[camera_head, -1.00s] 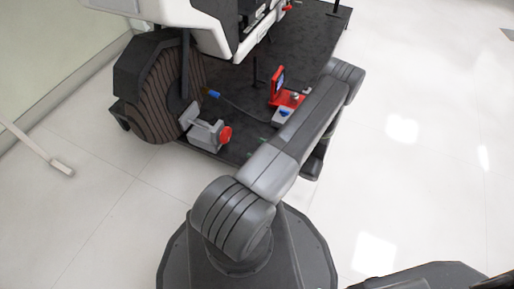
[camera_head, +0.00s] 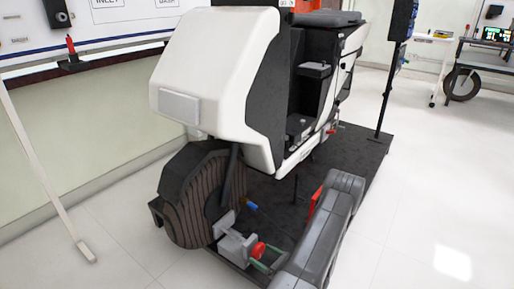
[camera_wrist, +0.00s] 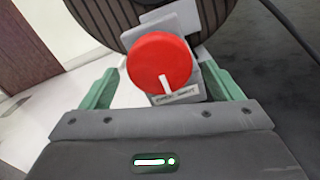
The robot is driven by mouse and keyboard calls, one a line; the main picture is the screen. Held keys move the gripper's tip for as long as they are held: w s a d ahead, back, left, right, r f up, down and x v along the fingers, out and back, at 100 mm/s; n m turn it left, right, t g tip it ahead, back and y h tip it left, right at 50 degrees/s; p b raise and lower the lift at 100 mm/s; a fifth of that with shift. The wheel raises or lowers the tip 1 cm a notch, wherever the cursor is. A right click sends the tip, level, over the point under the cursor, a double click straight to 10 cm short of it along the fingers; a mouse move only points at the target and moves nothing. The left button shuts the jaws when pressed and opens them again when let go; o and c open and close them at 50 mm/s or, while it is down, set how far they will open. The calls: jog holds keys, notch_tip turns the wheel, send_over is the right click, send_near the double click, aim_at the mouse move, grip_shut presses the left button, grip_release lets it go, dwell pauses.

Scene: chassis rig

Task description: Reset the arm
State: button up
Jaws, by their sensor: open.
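My gripper (camera_wrist: 165,80) shows in the wrist view with its two green fingers spread apart. A round red knob (camera_wrist: 158,62) with a white pointer sits between and beyond the fingers. I see no finger closed on it, and cannot tell how close they are. A labelled plate (camera_wrist: 176,96) is just under the knob. In the head view the same red knob (camera_head: 258,250) is on a grey fixture (camera_head: 235,247) by the wheel. My arm crosses the lower middle, and a green finger shows beside the knob; most of the gripper is hidden.
A ribbed dark wheel (camera_head: 190,205) and a white-panelled chassis (camera_head: 215,75) stand on a black base plate (camera_head: 370,150). A red part (camera_head: 315,199) is partly hidden behind my arm. A dark pole (camera_head: 385,95) rises at the far side. Floor at right is clear.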

jog(key=shift+x, duration=1)
jog(key=shift+d, duration=0.1)
